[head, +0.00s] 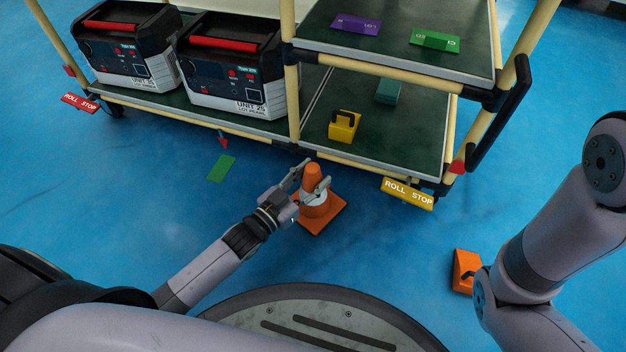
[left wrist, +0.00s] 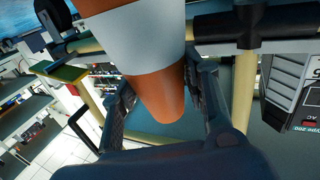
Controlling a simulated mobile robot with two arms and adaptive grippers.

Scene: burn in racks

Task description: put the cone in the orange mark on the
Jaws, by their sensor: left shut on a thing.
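The orange cone (head: 320,215) with a white band stands roughly upright, square base down, in front of the rack; I cannot tell whether its base touches the floor. My left gripper (head: 312,181) is shut on the cone's upper part, one finger on each side. In the left wrist view the cone (left wrist: 140,40) lies between the fingers of the left gripper (left wrist: 162,100). An orange mark cannot be made out on the floor. My right arm shows at the right, but its gripper is out of view.
The rack (head: 395,140) stands just beyond the cone, carrying two black units (head: 235,65) and a yellow block (head: 344,126). A yellow "ROLL STOP" tag (head: 408,193) hangs low. A green mark (head: 222,168) and an orange wedge (head: 464,272) are on the blue floor.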

